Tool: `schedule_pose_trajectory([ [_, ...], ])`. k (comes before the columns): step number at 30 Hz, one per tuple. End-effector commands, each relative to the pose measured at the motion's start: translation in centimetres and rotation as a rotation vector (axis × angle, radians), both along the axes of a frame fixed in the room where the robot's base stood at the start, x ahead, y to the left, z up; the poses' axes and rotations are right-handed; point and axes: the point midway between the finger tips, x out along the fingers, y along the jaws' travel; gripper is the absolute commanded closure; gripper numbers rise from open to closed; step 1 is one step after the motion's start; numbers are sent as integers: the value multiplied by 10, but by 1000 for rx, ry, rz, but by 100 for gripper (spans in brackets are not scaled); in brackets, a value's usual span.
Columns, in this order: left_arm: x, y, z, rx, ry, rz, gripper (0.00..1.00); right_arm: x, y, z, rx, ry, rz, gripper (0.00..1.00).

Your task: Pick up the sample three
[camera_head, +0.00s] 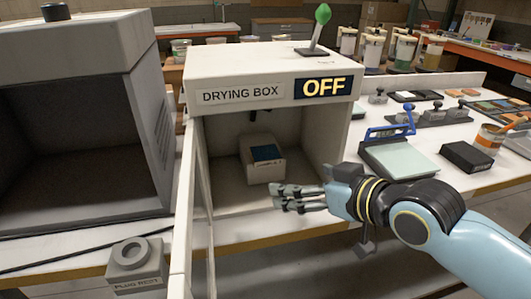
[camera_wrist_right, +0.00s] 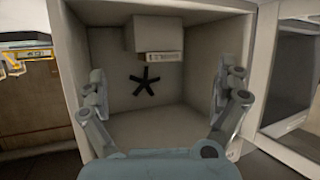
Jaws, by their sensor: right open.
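A small white holder (camera_head: 266,171) with a dark blue sample (camera_head: 265,153) on its sloping top stands inside the open drying box (camera_head: 270,68). Its front label is too small to read, so I cannot confirm the number. In the right wrist view the pale holder (camera_wrist_right: 157,33) is at the top of the box interior, apart from my fingers; the blue face is hidden there. My right gripper (camera_head: 287,197) is at the box opening, in front of the holder. In the wrist view its fingers (camera_wrist_right: 165,92) are spread with nothing between them. My left gripper is not in view.
The box door (camera_head: 190,200) stands open on the left. A sign (camera_head: 323,87) reads OFF, and a green-knobbed lever (camera_head: 318,30) is on top. A grey plug rest (camera_head: 137,262) is at front left. A scale (camera_head: 398,160) and black block (camera_head: 467,157) stand right.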

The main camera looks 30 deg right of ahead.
Motion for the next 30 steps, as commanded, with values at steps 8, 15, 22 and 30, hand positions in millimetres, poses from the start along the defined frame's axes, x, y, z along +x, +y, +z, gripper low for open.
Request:
schedule_pose_trajectory([
  [8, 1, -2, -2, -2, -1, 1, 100, 39, 0, 15, 28, -115, 1, 0],
  [15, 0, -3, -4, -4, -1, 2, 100, 66, 4, 6, 26, -111, 3, 0],
  [22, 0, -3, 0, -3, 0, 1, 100, 95, 8, 0, 28, -111, 2, 0],
  [30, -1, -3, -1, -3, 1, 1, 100, 117, 11, -9, 26, -110, 3, 0],
])
